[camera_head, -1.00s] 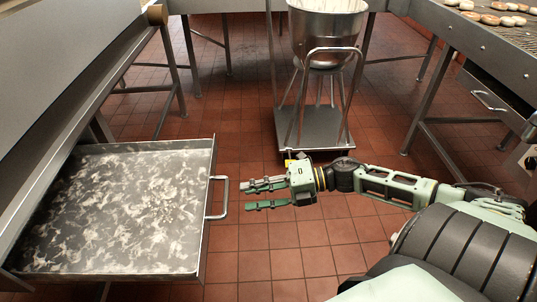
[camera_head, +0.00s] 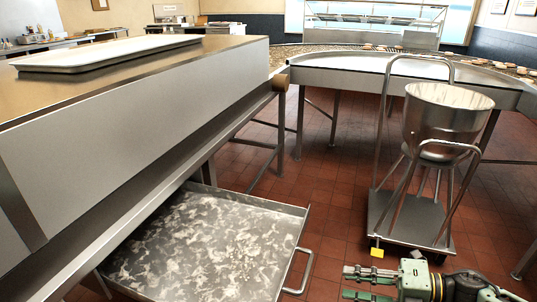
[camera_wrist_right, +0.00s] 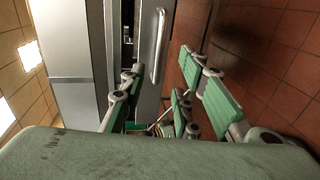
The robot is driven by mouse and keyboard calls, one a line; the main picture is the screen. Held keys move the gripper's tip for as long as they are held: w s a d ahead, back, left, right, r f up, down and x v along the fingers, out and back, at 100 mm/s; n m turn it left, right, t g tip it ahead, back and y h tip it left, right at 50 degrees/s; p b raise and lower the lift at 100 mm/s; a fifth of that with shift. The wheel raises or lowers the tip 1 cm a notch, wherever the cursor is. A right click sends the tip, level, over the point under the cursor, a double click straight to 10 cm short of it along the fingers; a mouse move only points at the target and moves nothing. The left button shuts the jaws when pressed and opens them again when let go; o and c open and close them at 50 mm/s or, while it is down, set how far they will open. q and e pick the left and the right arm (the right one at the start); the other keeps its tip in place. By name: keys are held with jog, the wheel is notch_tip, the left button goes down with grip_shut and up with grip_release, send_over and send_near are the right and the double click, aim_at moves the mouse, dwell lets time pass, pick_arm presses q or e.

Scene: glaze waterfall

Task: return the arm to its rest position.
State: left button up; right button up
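My right arm, pale green and black, comes in at the lower right of the head view. Its gripper (camera_head: 362,284) is open and empty, with a clear gap between the two fingers. It is over the tiled floor, just right of the pulled-out drawer (camera_head: 295,212) and apart from its handle (camera_head: 301,272). In the right wrist view, the open fingers (camera_wrist_right: 165,100) stand apart with nothing between them, and the drawer handle (camera_wrist_right: 159,47) shows beyond them. The rest of the right arm is cut off by the frame. My left arm is not in view.
The drawer holds white powder and sticks out under a steel counter (camera_head: 150,100) with a tray (camera_head: 105,53) on top. A wheeled cart (camera_head: 405,222) with a metal bowl (camera_head: 440,125) stands behind my right gripper. Red tiled floor (camera_head: 325,200) is free between drawer and cart.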

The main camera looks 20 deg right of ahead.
notch_tip(320, 180, down, 16)
jog(key=w+d+m+t+h, duration=0.25)
jog(key=m+h, duration=0.95)
jog(key=m, duration=0.6)
jog(key=s+a+f+m+g, duration=0.9)
jog(key=s+a+f, duration=0.3)
jog(key=s+a, duration=0.4)
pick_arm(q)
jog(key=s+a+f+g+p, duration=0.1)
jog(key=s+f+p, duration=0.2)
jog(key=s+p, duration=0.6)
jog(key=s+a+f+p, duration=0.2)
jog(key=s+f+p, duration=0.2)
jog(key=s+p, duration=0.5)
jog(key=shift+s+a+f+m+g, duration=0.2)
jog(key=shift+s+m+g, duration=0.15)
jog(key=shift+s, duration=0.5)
pick_arm(e)
jog(key=s+d+f+g, duration=0.1)
jog(key=s+d+f, duration=0.1)
jog(key=s, duration=0.9)
jog(key=s+d+f, duration=0.2)
jog(key=s+f, duration=0.3)
jog(key=s, duration=0.5)
jog(key=shift+s+f+n+g+h, duration=0.3)
jog(key=shift+s+g, duration=0.05)
